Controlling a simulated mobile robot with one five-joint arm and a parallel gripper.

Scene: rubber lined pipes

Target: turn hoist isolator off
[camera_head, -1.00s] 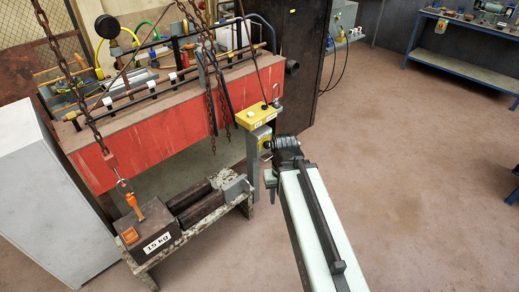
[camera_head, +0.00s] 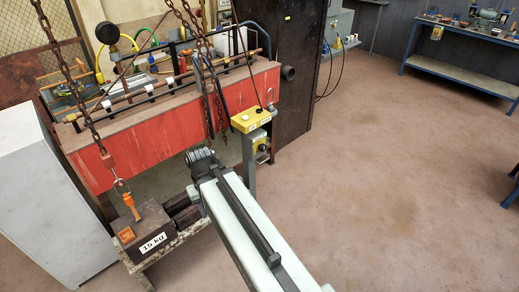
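My gripper's fingers do not show; the wrist and arm hide that area.
A red trough (camera_head: 150,130) with pipes and hanging chains stands behind. A block marked 15 KG (camera_head: 153,242) and dark rollers (camera_head: 180,206) lie on a low bench at left, partly covered by my arm. The floor to the right (camera_head: 390,180) is clear.

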